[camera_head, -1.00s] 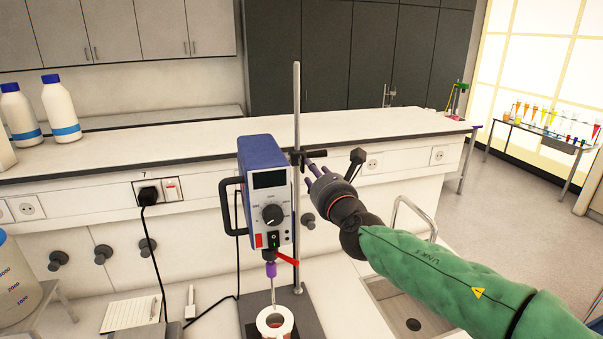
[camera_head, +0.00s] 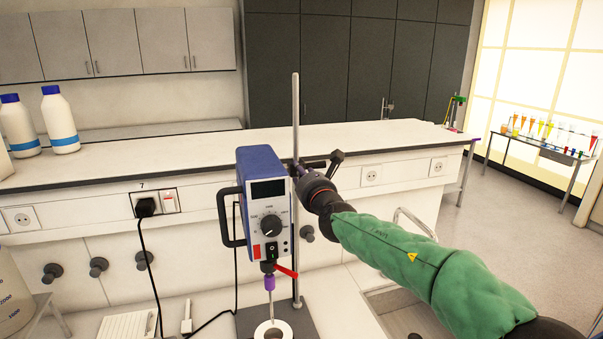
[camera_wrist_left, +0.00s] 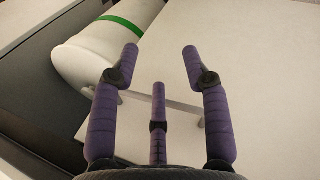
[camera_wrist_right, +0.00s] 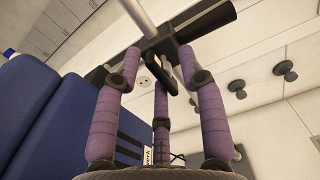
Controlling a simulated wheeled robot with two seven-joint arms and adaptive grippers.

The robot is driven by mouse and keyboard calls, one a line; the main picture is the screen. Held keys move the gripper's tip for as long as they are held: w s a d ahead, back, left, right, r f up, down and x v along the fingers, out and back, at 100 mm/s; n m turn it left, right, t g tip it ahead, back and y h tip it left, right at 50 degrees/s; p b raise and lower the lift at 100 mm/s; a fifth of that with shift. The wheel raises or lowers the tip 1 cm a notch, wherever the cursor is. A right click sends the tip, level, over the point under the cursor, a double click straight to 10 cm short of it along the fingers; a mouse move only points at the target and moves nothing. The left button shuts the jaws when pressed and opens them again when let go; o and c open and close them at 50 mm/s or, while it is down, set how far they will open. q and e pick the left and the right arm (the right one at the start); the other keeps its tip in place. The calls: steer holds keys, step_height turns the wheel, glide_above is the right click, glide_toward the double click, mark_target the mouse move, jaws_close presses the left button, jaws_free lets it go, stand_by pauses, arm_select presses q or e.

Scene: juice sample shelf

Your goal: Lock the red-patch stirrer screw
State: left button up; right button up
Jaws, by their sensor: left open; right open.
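The stirrer (camera_head: 265,195) is a blue and white box with a dial, a black side handle and a red patch at its lower left. It hangs on an upright metal rod (camera_head: 296,110). A black clamp (camera_head: 335,158) sits behind it at the rod; it fills the top of the right wrist view (camera_wrist_right: 205,28). A dark screw handle (camera_wrist_right: 158,72) shows there between my right fingers. My right gripper (camera_head: 299,172) is open at the clamp; contact cannot be told. My left gripper (camera_wrist_left: 161,50) is open and empty, outside the head view.
Below the stirrer stand a white-rimmed cup (camera_head: 273,331) and a dark base plate (camera_head: 305,318). A red lever (camera_head: 287,272) sticks out at the chuck. A notepad (camera_head: 128,326) lies at the left. A pale container with a green band (camera_wrist_left: 105,40) is near my left gripper.

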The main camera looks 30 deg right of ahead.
steer(key=shift+w+d, duration=0.15)
steer(key=shift+w, duration=0.5)
jaws_close()
